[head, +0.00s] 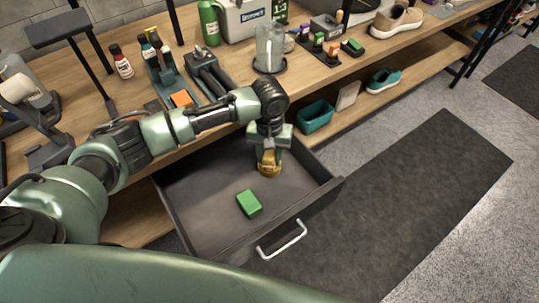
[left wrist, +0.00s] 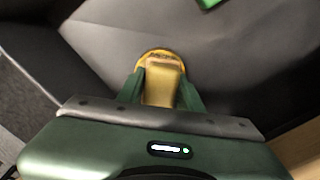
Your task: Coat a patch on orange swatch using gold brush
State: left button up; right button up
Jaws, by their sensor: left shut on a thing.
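The gold brush (head: 269,170) is in the far right part of the open drawer (head: 197,220). My left gripper (head: 268,153) reaches down into the drawer and is shut on the brush. In the left wrist view, the brush (left wrist: 162,80) sits between the green fingers (left wrist: 163,92), with its round gold head beyond them. I cannot tell whether it touches the drawer floor. My right gripper is not in view.
A green block (head: 249,203) lies in the drawer, left of the brush. The workbench (head: 235,83) holds a clear container (head: 270,48), a green bottle (head: 210,22), small bottles and a beige shoe (head: 396,20). A teal bin (head: 317,116) and teal shoe (head: 385,80) are on the lower shelf.

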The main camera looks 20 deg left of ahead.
aim_at(269, 152)
pick_arm(q)
jog(key=shift+s+f+p, duration=0.1)
jog(key=shift+f+p, duration=0.05)
jog(key=shift+p, duration=0.25)
dwell(1.5)
notch_tip(269, 152, up, 7)
jog(key=p, duration=0.9)
dwell(0.5)
jog(key=shift+r, duration=0.2)
jog(key=s+a+r, duration=0.2)
jog(key=s+r, duration=0.5)
jog(key=r, duration=0.3)
jog(key=s+a+r+m, duration=0.1)
jog(key=s+a+r, duration=0.1)
jog(key=s+r, duration=0.4)
notch_tip(269, 152, up, 4)
jog(key=shift+s+r, duration=0.15)
jog(key=shift+s, duration=0.2)
